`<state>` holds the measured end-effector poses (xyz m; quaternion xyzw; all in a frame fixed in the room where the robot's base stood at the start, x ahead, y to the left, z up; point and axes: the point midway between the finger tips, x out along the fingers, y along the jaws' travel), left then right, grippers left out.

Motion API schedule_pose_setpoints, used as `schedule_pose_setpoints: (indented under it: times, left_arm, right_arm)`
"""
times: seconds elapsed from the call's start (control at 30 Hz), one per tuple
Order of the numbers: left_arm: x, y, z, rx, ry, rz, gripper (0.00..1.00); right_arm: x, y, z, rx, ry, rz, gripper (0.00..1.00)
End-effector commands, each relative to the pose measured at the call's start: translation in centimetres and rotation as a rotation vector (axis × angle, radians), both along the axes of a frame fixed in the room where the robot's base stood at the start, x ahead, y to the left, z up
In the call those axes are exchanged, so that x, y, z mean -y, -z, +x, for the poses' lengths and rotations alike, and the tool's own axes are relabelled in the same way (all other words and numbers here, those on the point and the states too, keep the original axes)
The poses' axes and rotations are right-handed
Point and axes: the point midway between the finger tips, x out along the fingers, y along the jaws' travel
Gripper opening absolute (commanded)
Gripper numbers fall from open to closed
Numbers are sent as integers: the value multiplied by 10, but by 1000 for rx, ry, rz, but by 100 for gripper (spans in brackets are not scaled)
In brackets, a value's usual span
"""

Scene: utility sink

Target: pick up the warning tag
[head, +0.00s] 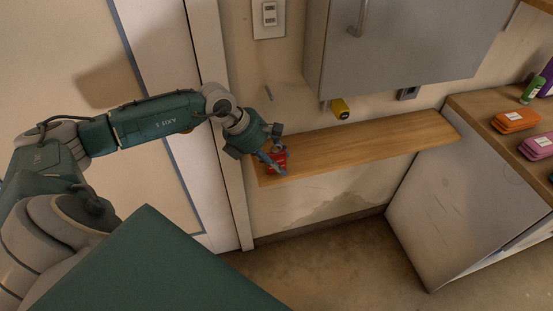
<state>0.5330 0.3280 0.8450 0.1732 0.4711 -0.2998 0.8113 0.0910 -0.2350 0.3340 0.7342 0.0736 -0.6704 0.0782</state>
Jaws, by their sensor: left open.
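A small red object (281,158), which I take to be the warning tag, is at the left end of the wooden shelf (370,143). My left gripper (272,159) reaches in from the left, right at the red object. Its fingers are open and overlap the object in the head view, hiding part of it. I cannot tell whether they touch it. My right gripper is not in view.
A grey wall cabinet (400,50) hangs above the shelf, with a yellow item (340,108) below its edge. At right, a wooden counter (480,105) holds orange (515,120) and pink (540,145) packs. The rest of the shelf is clear. A door frame (215,60) stands left.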

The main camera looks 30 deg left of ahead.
Motion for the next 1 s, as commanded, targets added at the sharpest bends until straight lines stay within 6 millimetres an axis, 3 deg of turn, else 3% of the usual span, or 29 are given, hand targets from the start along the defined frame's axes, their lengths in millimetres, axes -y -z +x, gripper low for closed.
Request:
schedule_pose_setpoints:
  times: [0.17, 0.37, 0.77, 1.0]
  left_arm:
    - [0, 0, 0, 1, 0, 1, 41]
    - [0, 0, 0, 1, 0, 0, 1]
    - [0, -1, 0, 1, 0, 0, 0]
    - [0, -18, 2, 5, -1, 0, 0]
  right_arm:
    - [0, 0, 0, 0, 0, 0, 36]
    - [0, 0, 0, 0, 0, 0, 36]
    - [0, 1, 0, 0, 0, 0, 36]
    - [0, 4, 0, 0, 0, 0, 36]
